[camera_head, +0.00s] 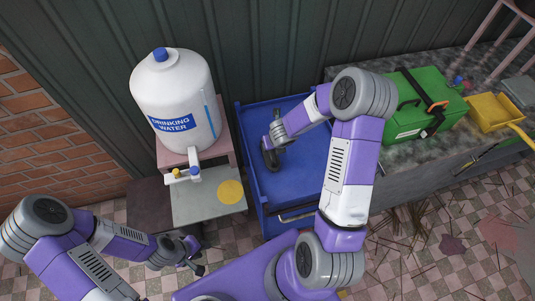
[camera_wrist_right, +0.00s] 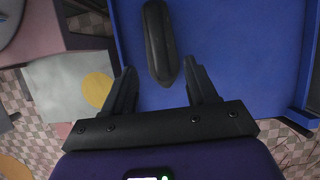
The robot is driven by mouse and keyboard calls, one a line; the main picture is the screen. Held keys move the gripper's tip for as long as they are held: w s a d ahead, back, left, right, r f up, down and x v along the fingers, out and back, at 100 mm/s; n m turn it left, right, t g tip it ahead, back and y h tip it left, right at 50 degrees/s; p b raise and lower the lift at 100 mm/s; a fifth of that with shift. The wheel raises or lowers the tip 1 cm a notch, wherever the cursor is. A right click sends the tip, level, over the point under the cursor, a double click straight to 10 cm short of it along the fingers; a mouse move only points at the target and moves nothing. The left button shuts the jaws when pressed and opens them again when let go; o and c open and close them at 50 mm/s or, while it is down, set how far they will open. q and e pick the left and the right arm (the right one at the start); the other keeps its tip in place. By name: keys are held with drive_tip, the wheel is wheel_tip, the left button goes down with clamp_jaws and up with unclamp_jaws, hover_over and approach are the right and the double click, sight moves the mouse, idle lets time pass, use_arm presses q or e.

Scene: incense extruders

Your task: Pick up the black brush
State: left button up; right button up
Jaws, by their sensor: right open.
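The black brush (camera_wrist_right: 160,42) shows in the right wrist view as a long dark rounded shape on the blue surface. Its near end lies between the fingertips of my right gripper (camera_wrist_right: 159,68), with gaps on both sides. My right gripper is open and holds nothing. In the head view it points down over the blue cart, and I cannot clearly separate its dark fingers from the brush there. My left gripper (camera_head: 197,256) is at the lower left, low beside the grey board and far from the brush. Its fingers look apart and empty.
The blue cart (camera_head: 262,195) has raised rims. Left of it are a water jug (camera_head: 172,95) on a pink stand and a grey board with a yellow disc (camera_head: 230,191). A green toolbox (camera_head: 415,105) and a yellow dustpan (camera_head: 490,112) are on the stone ledge at right.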

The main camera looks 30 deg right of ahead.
sight(270, 154)
drive_tip(key=shift+b+x, duration=0.6)
drive_tip(key=shift+x, duration=0.55)
drive_tip(key=shift+a+f, duration=0.1)
drive_tip(key=shift+f, duration=0.25)
drive_tip(key=b+x, duration=0.1)
drive_tip(key=x, duration=0.5)
drive_tip(key=shift+w+f, duration=0.25)
drive_tip(key=shift+w, duration=0.1)
use_arm(q)
drive_tip(key=f, duration=0.3)
drive_tip(key=shift+w+f, duration=0.15)
drive_tip(key=shift+w, duration=0.1)
use_arm(e)
clamp_jaws()
drive_tip(key=shift+r, duration=0.15)
